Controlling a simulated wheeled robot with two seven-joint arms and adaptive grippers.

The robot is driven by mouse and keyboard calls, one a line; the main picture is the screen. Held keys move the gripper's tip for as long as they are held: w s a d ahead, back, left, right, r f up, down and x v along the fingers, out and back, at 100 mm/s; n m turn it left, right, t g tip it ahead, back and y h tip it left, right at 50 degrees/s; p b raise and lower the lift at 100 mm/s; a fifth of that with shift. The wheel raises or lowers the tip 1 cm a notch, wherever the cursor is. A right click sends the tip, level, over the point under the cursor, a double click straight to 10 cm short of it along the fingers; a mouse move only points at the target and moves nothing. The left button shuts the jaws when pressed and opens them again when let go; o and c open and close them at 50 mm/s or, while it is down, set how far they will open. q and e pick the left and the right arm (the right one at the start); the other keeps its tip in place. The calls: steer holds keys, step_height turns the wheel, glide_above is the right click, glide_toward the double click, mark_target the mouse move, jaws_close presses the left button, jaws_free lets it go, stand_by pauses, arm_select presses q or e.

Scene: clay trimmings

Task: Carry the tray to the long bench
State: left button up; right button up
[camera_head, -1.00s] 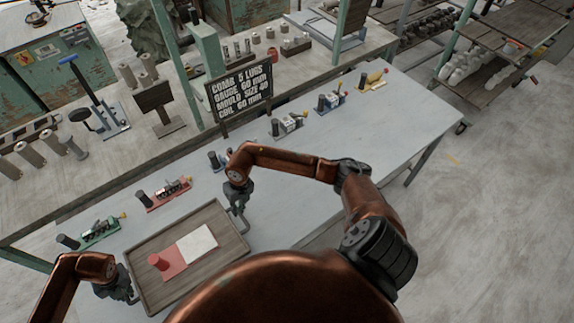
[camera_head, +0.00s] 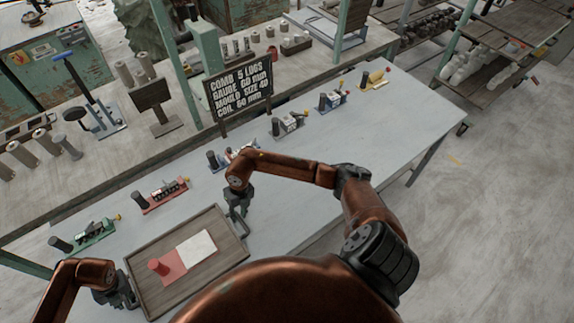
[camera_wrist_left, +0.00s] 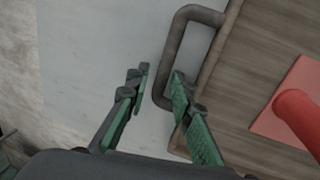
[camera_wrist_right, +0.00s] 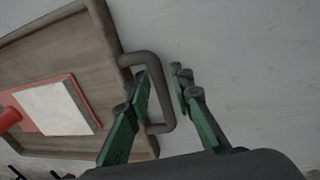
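The wooden tray (camera_head: 209,268) lies on the grey table, carrying a red panel (camera_head: 171,268) with a red cylinder and a white square (camera_head: 197,246). My left gripper (camera_head: 128,299) is at the tray's left handle. In the left wrist view its fingers (camera_wrist_left: 160,82) are apart, with the dark handle (camera_wrist_left: 168,62) close to the right finger. My right gripper (camera_head: 239,215) is at the tray's right handle. In the right wrist view its fingers (camera_wrist_right: 158,80) are apart, either side of the handle's outer bar (camera_wrist_right: 163,112). Whether the fingers touch the handles is unclear.
Several small coloured fixtures with dark cylinders, including a red one (camera_head: 163,193) and a green one (camera_head: 92,235), line the table's far side. A lettered sign (camera_head: 239,93) stands behind them. A long bench (camera_head: 110,167) with tools runs beyond. Open floor (camera_head: 480,210) is at right.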

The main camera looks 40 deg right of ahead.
arm_select(q)
steer(key=shift+o, duration=0.6)
arm_select(e)
steer(key=shift+o, duration=0.6)
arm_select(q)
steer(key=shift+w+f, duration=0.1)
steer(key=shift+w, duration=0.05)
arm_select(e)
steer(key=shift+w, duration=0.15)
arm_select(q)
steer(key=shift+d, duration=0.1)
arm_select(e)
steer(key=shift+a, duration=0.1)
arm_select(q)
steer(key=v, duration=1.2)
arm_select(e)
step_height(320, 180, up, 12)
steer(key=d, duration=0.2)
steer(key=shift+d, duration=0.1)
